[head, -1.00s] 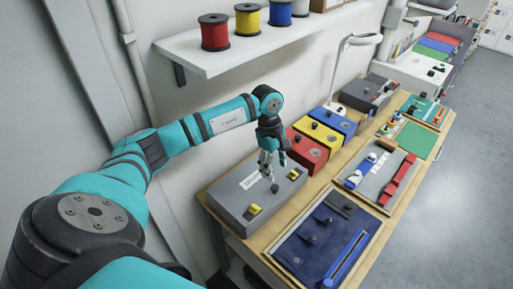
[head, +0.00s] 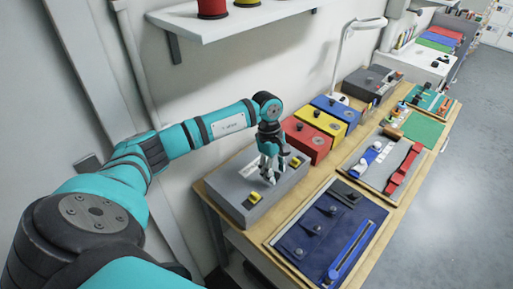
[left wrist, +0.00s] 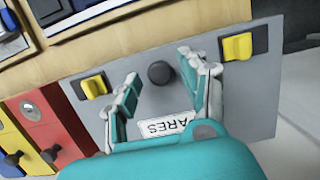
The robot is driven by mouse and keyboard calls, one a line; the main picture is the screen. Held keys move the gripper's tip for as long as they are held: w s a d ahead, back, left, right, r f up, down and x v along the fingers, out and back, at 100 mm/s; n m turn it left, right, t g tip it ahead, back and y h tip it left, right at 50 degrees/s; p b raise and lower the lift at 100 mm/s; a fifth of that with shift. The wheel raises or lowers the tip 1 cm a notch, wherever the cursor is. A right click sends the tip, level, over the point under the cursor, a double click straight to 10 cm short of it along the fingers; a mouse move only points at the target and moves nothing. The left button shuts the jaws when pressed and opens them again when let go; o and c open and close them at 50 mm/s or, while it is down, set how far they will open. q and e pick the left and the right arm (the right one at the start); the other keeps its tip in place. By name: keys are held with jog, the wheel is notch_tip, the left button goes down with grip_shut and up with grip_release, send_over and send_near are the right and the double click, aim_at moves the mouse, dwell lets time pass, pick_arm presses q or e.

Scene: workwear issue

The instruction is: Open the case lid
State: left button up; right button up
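The grey case (head: 226,190) sits shut at the near left end of the bench. Its lid has a yellow latch (head: 254,197) on the near side and another yellow latch (head: 295,162) on the far side. Between them is a dark round knob (left wrist: 161,73), clear in the left wrist view and hidden by the gripper in the head view. A white label (left wrist: 167,126) is partly covered. My left gripper (head: 268,179) points down over the lid. In the left wrist view its two fingers (left wrist: 166,88) are apart, with the knob between them; contact cannot be told. My right gripper is out of view.
Red (head: 306,140), yellow (head: 322,122) and blue (head: 335,108) boxes stand close beyond the case. A tray with a blue mat (head: 330,228) lies to its right. A wall shelf (head: 225,25) hangs above. The floor (head: 455,220) at right is clear.

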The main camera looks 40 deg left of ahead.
pick_arm(q)
jog(key=c, duration=0.7)
jog(key=shift+o, duration=0.2)
jog(key=shift+a+r, duration=0.35)
jog(key=shift+r, duration=0.4)
jog(key=shift+a+r, duration=0.35)
jog(key=shift+r, duration=0.4)
jog(key=shift+w+a+r+p, duration=0.1)
jog(key=shift+a+r+p, duration=0.05)
jog(key=shift+a+r, duration=0.4)
jog(key=shift+a+r+p, duration=0.15)
jog(key=shift+a+r, duration=0.15)
jog(key=shift+r, duration=0.4)
jog(key=shift+a+r+p, duration=0.2)
jog(key=shift+a+r, duration=0.1)
jog(key=shift+r, duration=0.4)
jog(key=shift+a+r+p, duration=0.15)
jog(key=shift+a+r, duration=0.15)
jog(key=shift+r, duration=0.4)
